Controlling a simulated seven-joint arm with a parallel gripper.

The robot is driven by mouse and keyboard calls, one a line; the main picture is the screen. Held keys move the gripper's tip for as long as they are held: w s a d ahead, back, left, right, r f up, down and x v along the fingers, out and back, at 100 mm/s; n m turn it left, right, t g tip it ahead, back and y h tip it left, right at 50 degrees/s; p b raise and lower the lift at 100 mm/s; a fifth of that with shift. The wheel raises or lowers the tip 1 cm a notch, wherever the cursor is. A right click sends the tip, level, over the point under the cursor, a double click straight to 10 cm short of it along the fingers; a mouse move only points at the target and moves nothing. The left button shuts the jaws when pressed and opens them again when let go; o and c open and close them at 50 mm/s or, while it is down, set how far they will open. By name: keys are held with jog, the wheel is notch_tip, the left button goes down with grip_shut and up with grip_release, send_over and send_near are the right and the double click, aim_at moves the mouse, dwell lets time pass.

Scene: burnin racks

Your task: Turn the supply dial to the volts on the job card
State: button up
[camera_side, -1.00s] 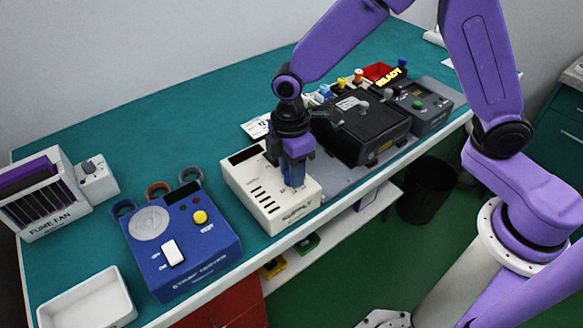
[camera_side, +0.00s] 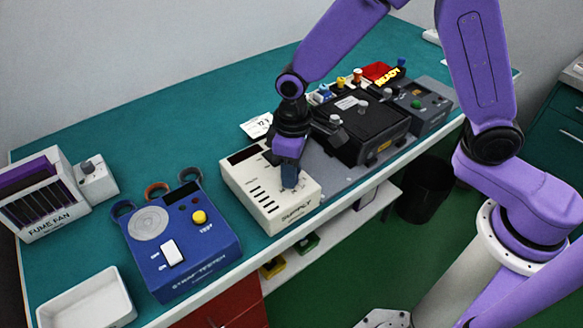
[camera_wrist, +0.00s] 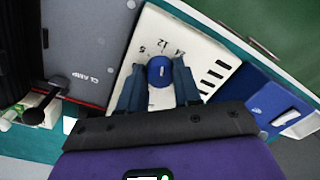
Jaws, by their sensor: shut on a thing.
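The supply (camera_side: 252,196) is a cream box with dark slots, a dark display window (camera_side: 243,154) and "SUPPLY" on its front. Its dial (camera_wrist: 160,70) is a round blue knob with a small white mark, seen in the wrist view with printed numbers above it. I read 24 at the right; the mark's exact setting is unclear. My gripper (camera_wrist: 158,88) is shut on the dial, one finger on each side. In the side view my gripper (camera_side: 289,178) hides the dial. The job card (camera_side: 257,125) stands behind the supply; it seems to read 12, its unit too small.
A blue strap tester (camera_side: 180,245) is left of the supply. A black clamp unit (camera_side: 360,128) is close on the right, also at left in the wrist view (camera_wrist: 85,45). A white tray (camera_side: 88,300) and fume fan (camera_side: 40,195) stand farther left. Teal bench behind is clear.

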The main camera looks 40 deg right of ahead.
jog(key=shift+m, duration=0.3)
dwell(0.4)
jog(key=o, duration=1.1)
jog(key=shift+c, duration=0.2)
jog(key=shift+r, duration=0.1)
notch_tip(320, 180, up, 17)
jog(key=shift+w+d+r, duration=0.15)
jog(key=shift+d, duration=0.25)
jog(key=s+d+f+n, duration=0.3)
jog(key=s+d, duration=0.5)
jog(key=s, duration=0.3)
jog(key=s+d+f+n, duration=0.2)
jog(key=s+d+f, duration=0.2)
jog(key=s+d, duration=0.5)
jog(key=shift+s+n+t, duration=0.3)
jog(key=shift+s+n, duration=0.1)
jog(key=shift+s, duration=0.7)
